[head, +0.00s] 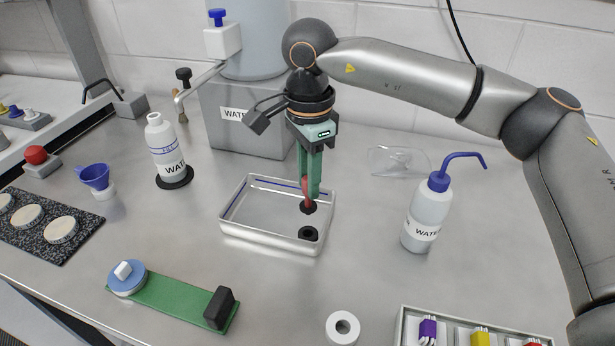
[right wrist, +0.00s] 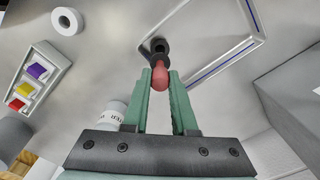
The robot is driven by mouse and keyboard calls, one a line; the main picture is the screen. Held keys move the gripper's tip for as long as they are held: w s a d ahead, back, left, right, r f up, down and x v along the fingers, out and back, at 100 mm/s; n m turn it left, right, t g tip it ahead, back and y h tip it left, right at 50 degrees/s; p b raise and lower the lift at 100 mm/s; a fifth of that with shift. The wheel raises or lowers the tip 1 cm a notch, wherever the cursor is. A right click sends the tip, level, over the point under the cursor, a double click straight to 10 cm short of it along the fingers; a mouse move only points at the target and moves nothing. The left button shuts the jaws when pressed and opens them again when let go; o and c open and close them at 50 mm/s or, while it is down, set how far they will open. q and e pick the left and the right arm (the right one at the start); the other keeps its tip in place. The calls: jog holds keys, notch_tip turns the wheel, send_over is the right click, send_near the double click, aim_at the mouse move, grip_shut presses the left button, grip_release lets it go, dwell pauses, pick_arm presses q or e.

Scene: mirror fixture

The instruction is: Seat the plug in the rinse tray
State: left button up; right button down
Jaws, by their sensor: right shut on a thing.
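The rinse tray (head: 272,243) is a shallow metal tray with blue lines inside, standing on the bench. Its dark round drain (head: 308,233) is at its front right corner. My right gripper (head: 308,190) points down over the tray's right side, shut on the plug (head: 308,208). The plug has a red grip and a black lower end, and it hangs above the drain, apart from it in the head view. In the right wrist view the red grip (right wrist: 160,77) sits between the green fingers, and the black end overlaps the drain. My left gripper is not in view.
A wash bottle (head: 429,215) and clear goggles (head: 397,160) stand right of the tray. A water tank (head: 240,120) with a tap is behind it, a white bottle (head: 166,150) to its left. A green board (head: 170,298) and a white roll (head: 343,328) are in front.

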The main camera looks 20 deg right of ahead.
aim_at(308, 205)
notch_tip(308, 205, down, 2)
jog(key=shift+f+b, duration=0.1)
jog(key=shift+b, duration=0.55)
jog(key=shift+f+b, duration=0.85)
jog(key=shift+f, duration=0.6)
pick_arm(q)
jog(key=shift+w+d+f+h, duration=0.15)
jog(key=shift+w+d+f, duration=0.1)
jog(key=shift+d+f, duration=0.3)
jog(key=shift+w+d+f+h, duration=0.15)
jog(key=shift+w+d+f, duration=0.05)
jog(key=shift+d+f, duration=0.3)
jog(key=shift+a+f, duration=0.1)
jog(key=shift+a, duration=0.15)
